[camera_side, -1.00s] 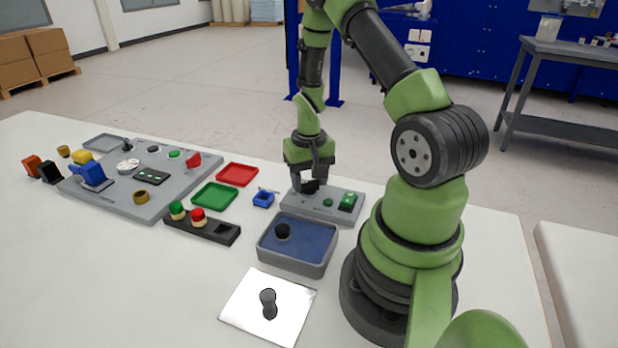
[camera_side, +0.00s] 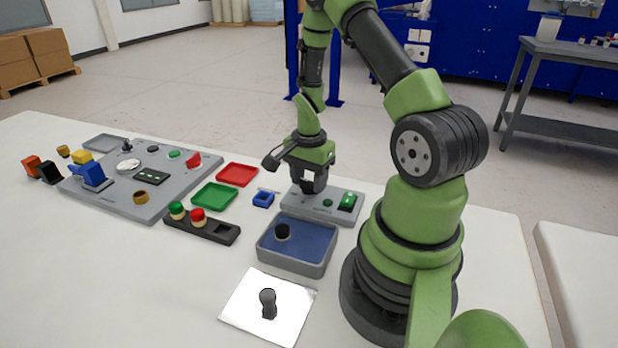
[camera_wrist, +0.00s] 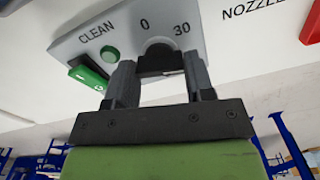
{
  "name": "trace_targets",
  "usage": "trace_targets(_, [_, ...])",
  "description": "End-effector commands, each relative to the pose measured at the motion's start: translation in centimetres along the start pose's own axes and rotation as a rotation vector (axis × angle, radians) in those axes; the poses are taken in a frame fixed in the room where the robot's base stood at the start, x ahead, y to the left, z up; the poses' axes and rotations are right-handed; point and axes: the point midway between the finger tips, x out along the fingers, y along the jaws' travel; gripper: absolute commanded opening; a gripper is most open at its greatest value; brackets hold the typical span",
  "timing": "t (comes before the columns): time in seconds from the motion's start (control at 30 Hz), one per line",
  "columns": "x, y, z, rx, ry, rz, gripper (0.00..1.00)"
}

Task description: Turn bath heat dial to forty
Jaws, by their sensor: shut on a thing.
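The heat dial (camera_wrist: 158,62) is a dark knob on a grey control panel (camera_side: 325,210), which stands behind the blue bath. My gripper (camera_side: 308,187) points down at the left part of this panel. In the wrist view its two fingers are shut on the dial, one on each side. The marks "0" and "30" show on the panel beyond the dial. No mark for forty is in sight, and the dial's pointer is hidden or too small to read. The bath (camera_side: 268,262) is a grey-rimmed tub with blue inside and a black knob-like thing in it.
The panel also has a green button (camera_side: 328,202) and a green rocker switch (camera_side: 347,202). A blue small tray (camera_side: 263,200), green tray (camera_side: 214,195) and red tray (camera_side: 237,174) lie to the left. A white plate (camera_side: 240,305) with a dark peg lies in front.

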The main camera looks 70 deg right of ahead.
Motion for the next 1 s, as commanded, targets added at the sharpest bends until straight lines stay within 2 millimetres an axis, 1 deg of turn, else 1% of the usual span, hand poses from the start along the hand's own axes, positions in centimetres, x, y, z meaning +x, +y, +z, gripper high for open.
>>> trace_targets(0.2, [0.00, 0.12, 0.15, 0.157, -0.003, 0.006, 0.25])
trace_targets(0.4, [0.00, 0.11, 0.17, 0.252, -0.003, 0.006, 0.25])
trace_targets(0.6, [0.01, 0.11, 0.18, 0.301, -0.003, 0.006, 0.25])
trace_targets(1.0, [0.02, 0.09, 0.20, 0.313, -0.003, 0.006, 0.25])
